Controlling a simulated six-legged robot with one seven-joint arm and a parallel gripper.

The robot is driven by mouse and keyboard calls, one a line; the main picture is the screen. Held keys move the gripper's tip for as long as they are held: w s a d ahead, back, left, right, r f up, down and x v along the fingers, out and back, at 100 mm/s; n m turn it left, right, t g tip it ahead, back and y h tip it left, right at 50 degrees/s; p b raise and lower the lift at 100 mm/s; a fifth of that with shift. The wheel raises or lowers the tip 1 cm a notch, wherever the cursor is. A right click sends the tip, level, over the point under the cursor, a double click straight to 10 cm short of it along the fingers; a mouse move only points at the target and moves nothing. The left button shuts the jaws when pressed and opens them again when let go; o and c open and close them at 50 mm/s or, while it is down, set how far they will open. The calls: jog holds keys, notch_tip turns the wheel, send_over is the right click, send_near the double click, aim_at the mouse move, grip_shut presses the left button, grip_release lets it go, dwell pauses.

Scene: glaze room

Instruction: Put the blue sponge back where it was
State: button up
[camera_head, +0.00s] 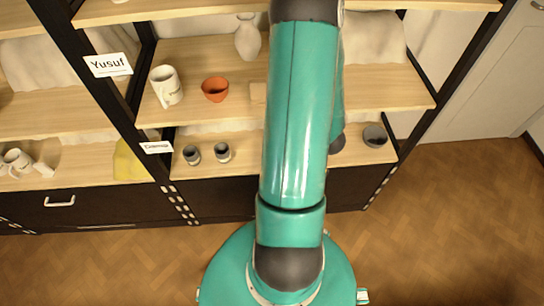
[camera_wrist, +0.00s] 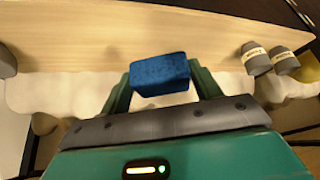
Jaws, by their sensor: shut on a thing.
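The blue sponge (camera_wrist: 160,74) is a small block, seen in the wrist view between the two green fingers of my gripper (camera_wrist: 162,82). My gripper is shut on it, one finger at each side. Behind the sponge is a light wooden shelf board (camera_wrist: 130,35) with whitish crumpled sheeting along its edge. I cannot tell whether the sponge touches the board. In the head view my arm hides the gripper and the sponge.
Two grey cups (camera_wrist: 255,58) stand right of the sponge in the wrist view. The head view shows them on the lower shelf (camera_head: 250,155), with a grey bowl (camera_head: 375,135) at right. An orange bowl (camera_head: 215,89), mug (camera_head: 166,86) and vase (camera_head: 248,38) stand above.

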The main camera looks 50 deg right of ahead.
jog(key=w+f, duration=0.2)
jog(key=w, duration=0.1)
jog(key=w+a+f, duration=0.1)
jog(key=w+f, duration=0.2)
jog(key=w, duration=0.1)
jog(key=w+a+f, duration=0.1)
jog(key=w+f, duration=0.2)
jog(key=shift+w+a+f, duration=0.15)
jog(key=shift+w+a, duration=0.05)
jog(key=shift+a, duration=0.05)
jog(key=shift+w+f, duration=0.2)
jog(key=shift+f, duration=1.55)
jog(key=shift+f, duration=0.1)
jog(key=o, duration=0.9)
jog(key=v, duration=1.2)
